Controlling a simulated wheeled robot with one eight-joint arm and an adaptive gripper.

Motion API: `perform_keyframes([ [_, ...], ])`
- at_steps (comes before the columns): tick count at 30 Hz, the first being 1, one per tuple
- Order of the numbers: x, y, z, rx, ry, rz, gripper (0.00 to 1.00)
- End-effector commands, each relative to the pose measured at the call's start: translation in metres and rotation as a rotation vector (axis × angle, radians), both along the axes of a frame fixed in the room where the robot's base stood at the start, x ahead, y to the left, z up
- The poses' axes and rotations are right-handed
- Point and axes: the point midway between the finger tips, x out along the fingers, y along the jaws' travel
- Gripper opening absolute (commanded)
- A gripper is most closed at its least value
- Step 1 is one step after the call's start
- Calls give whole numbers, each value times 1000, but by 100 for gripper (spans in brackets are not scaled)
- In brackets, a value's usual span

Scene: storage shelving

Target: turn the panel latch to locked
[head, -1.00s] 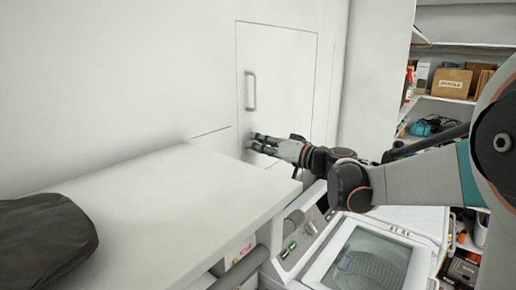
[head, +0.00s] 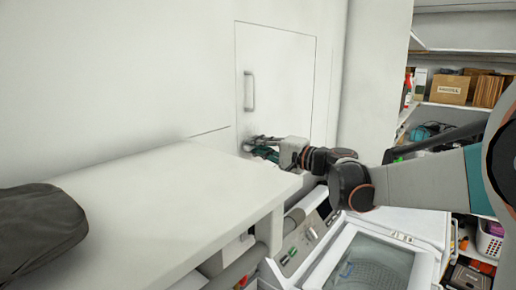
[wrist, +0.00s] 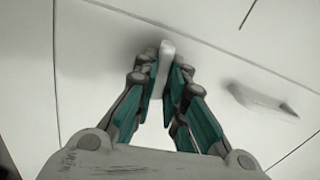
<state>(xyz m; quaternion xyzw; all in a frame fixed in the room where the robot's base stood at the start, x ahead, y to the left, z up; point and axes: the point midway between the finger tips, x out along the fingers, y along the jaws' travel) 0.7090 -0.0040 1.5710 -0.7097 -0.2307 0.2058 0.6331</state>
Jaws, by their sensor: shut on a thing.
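The white panel door (head: 285,70) is set in the wall, with a thin dark outline and a vertical handle (head: 249,91). My gripper (head: 253,143) is at the lower left part of this door, below the handle. In the wrist view, a small pale latch (wrist: 165,58) stands out from the panel. The teal-padded fingers of my gripper (wrist: 163,78) are closed on it from both sides. In the head view the fingers hide the latch. The handle also shows in the wrist view (wrist: 262,101), apart from the fingers.
A white counter (head: 150,200) with a dark cloth-like item (head: 38,232) lies at the left, just below my gripper. A top-loading machine (head: 370,262) stands under my arm. Shelves with boxes (head: 449,89) are at the right.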

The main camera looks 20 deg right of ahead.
Motion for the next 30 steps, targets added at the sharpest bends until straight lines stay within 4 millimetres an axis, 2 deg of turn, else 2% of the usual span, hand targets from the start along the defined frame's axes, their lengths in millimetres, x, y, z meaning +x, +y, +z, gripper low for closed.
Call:
perform_keyframes([
  [9, 0, 0, -1, 88, 65, -1, 0],
  [25, 0, 0, -1, 104, 77, -1, 0],
  [26, 0, 0, -1, 104, 77, -1, 18],
  [27, 0, 0, -1, 104, 77, -1, 27],
  [28, 0, 0, -1, 104, 77, -1, 31],
  [30, 0, 0, -1, 104, 76, -1, 31],
])
